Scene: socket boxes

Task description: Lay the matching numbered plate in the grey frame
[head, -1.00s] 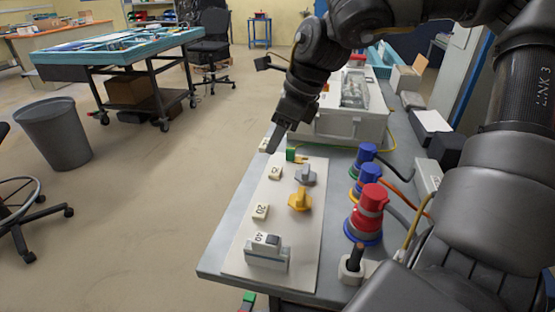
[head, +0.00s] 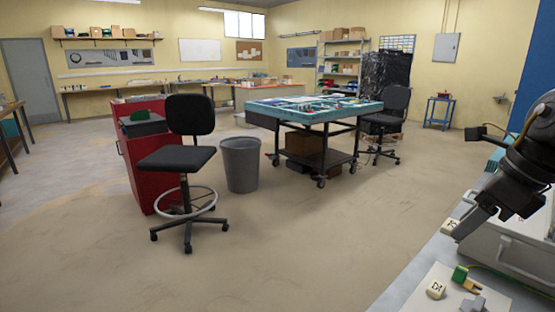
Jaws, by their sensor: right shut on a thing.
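My right gripper (head: 463,230) is at the right edge, above the grey bench, with its dark fingers pointing down and left. It is shut on a small cream numbered plate (head: 450,226) at the fingertips; the mark is too small to read surely. Another cream numbered plate (head: 436,289) lies on the white board (head: 415,297) below, next to a green and yellow piece (head: 461,275) and a grey piece (head: 473,303). I cannot make out the grey frame. My left gripper is not in view.
A light grey case (head: 510,245) stands on the bench (head: 405,290) behind the gripper. Open floor lies left of the bench. A teal-topped cart (head: 315,113), a grey bin (head: 240,165), a black chair (head: 187,158) and a red cabinet (head: 140,165) stand farther off.

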